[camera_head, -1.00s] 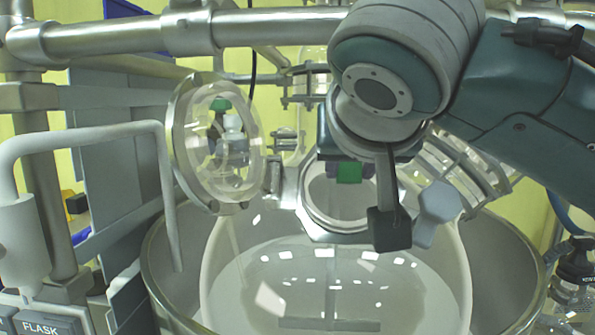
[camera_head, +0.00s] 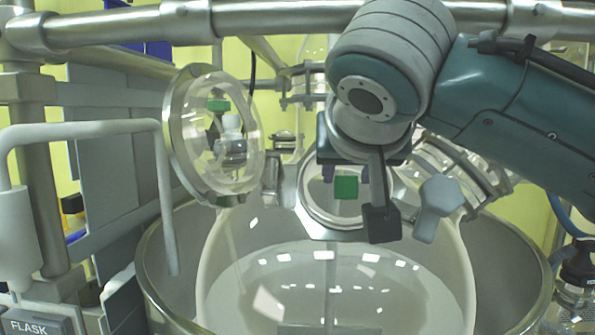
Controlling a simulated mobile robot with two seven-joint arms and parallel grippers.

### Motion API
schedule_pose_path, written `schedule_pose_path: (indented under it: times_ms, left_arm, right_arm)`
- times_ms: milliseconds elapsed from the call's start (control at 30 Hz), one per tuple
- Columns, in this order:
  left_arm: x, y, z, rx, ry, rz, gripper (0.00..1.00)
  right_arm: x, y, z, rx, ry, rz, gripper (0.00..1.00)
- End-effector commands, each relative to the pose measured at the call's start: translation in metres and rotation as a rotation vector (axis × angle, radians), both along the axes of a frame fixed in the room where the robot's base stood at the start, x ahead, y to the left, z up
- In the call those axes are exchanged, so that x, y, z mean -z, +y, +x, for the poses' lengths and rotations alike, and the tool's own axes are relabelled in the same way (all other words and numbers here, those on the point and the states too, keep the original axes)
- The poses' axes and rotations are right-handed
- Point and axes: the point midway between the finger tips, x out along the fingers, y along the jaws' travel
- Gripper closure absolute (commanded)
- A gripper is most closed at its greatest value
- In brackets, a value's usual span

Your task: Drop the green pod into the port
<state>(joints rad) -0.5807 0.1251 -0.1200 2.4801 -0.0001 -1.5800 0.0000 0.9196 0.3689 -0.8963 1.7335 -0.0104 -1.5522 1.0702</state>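The green pod (camera_head: 346,187) shows below my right gripper (camera_head: 346,175), in front of the port's opening. The gripper points down, and its two dark fingers stand apart with a gap visible between them above the pod. The pod hangs lower than the fingertips and looks free of them, in the air. The port (camera_head: 335,236) is a round metal-rimmed opening on top of the glass vessel, directly under the gripper. Its round glass lid (camera_head: 187,172) stands swung open to the left. My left gripper is out of view.
The glass vessel (camera_head: 214,262) sits in a wide metal bowl (camera_head: 172,292). A grey knob (camera_head: 438,205) stands right of the port. A metal rail (camera_head: 285,22) runs across the top, and a bent grey pipe (camera_head: 85,130) stands at left.

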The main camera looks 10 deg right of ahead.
Motion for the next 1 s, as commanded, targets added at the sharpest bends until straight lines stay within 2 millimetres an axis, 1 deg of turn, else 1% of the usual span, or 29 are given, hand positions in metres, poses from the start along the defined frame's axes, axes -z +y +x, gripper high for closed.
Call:
schedule_pose_path:
  times_ms: [33, 200, 233, 467, 567, 667, 967, 1000]
  left_arm:
    - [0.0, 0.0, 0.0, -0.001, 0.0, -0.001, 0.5]
    - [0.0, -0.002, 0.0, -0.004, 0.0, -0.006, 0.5]
    - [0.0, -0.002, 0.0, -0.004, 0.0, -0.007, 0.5]
    - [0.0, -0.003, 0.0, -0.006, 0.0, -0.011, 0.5]
    - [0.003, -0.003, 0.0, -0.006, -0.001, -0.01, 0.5]
    - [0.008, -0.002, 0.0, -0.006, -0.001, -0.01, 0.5]
    - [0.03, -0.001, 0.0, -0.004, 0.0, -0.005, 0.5]
    - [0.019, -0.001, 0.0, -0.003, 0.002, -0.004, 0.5]
  right_arm:
    - [0.0, 0.0, 0.0, 0.0, 0.0, 0.0, 0.46]
    - [0.0, 0.0, 0.0, 0.0, 0.0, 0.0, 0.26]
    - [0.0, 0.0, 0.0, 0.0, 0.0, 0.0, 0.24]
    - [0.0, 0.0, 0.0, -0.001, 0.0, 0.0, 0.24]
    - [-0.001, 0.002, -0.004, -0.003, -0.001, 0.001, 0.24]
    - [-0.006, 0.005, -0.013, -0.004, -0.003, 0.003, 0.24]
    - [-0.034, 0.019, -0.063, -0.005, -0.005, 0.004, 0.24]
    - [-0.044, 0.019, -0.068, -0.004, -0.002, 0.002, 0.24]
